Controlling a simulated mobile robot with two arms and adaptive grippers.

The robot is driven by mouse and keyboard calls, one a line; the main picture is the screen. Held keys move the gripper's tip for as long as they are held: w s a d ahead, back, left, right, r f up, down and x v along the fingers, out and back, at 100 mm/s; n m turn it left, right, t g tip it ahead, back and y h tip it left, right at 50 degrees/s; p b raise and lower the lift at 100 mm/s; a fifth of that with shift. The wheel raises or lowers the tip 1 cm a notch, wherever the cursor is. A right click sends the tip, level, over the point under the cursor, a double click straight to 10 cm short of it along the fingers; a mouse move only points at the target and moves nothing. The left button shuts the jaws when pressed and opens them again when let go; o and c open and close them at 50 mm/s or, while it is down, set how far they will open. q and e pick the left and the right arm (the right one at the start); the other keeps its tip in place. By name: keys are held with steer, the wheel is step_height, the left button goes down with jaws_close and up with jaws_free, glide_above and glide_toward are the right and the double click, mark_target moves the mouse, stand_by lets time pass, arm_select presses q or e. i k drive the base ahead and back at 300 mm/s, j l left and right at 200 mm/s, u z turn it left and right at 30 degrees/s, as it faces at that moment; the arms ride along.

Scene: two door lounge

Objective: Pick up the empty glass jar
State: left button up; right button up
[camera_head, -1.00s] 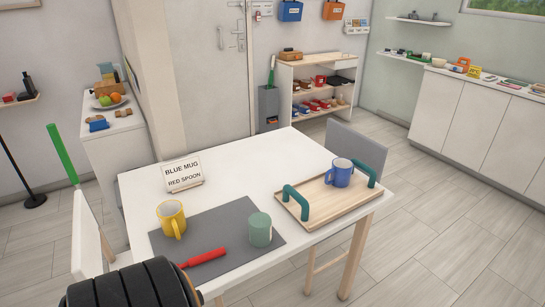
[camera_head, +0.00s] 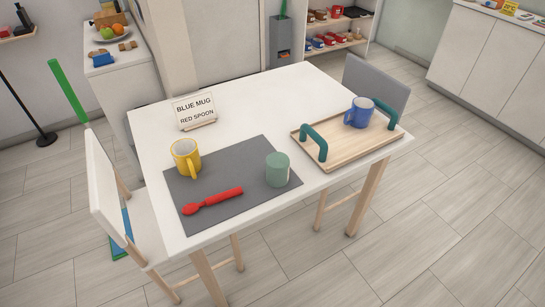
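I make out no glass jar in the head view. A pale green cup-like container (camera_head: 278,170) stands upright on the grey mat (camera_head: 235,165) on the white table (camera_head: 260,108). It looks opaque, and I cannot tell whether it is empty. A yellow mug (camera_head: 186,156) stands at the mat's left, and a red spoon (camera_head: 212,201) lies at its front. Neither of my grippers is in view.
A wooden tray (camera_head: 345,150) with green handles holds a blue mug (camera_head: 359,112) at the table's right. A sign (camera_head: 195,110) reads "BLUE MUG, RED SPOON". A white chair (camera_head: 112,190) stands left, a grey chair (camera_head: 376,84) behind right. The right floor is clear.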

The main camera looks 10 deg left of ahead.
mark_target(278, 164)
steer(key=i+u, duration=0.3)
steer(key=i, duration=0.5)
steer(key=l+u, duration=0.1)
steer(key=u, duration=0.3)
